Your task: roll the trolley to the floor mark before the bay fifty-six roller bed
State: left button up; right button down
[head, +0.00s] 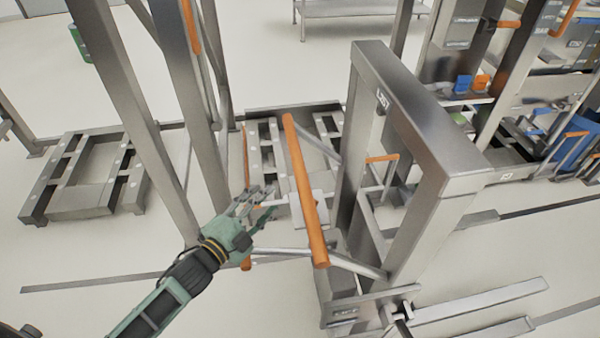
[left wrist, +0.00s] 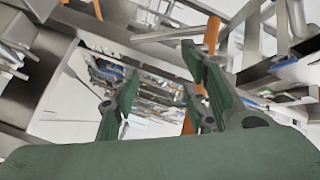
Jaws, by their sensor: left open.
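A thick orange handle bar (head: 305,190) slants through the middle of the head view, joined to grey metal tubes and a small plate. It looks like the trolley's push handle, but the trolley body cannot be told apart clearly. My green left gripper (head: 262,198) is open and empty just left of the bar, apart from it in the picture. In the left wrist view the open fingers (left wrist: 160,88) show, with an orange bar (left wrist: 211,36) passing behind the right-hand finger. I cannot make out the bay fifty-six sign or the roller bed. My right gripper is not seen.
A low slatted metal stand (head: 85,205) sits at left, between tall posts (head: 135,110). Shelving with blue bins (head: 570,145) is at right. Dark lines (head: 110,281) mark the pale floor, open at lower left.

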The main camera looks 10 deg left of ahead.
aim_at(300, 176)
pick_arm(q)
jog(key=s+d+r+m+g+h, duration=0.15)
jog(key=d+r+m+h, duration=0.25)
jog(key=r+m+h, duration=0.45)
jog(key=shift+m+y, duration=0.45)
jog(key=x, duration=0.2)
jog(key=p+x, duration=0.1)
jog(key=f+p+x, duration=0.1)
jog(key=x, duration=0.1)
jog(key=shift+w+d+r, duration=0.1)
jog(key=shift+w+d, duration=0.15)
jog(key=shift+w, duration=0.15)
jog(key=shift+w+d+p, duration=0.3)
jog(key=shift+w+d, duration=0.05)
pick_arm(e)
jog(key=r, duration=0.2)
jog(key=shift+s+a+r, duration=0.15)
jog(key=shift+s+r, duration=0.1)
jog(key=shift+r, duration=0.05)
pick_arm(q)
jog(key=shift+c, duration=0.2)
grip_shut()
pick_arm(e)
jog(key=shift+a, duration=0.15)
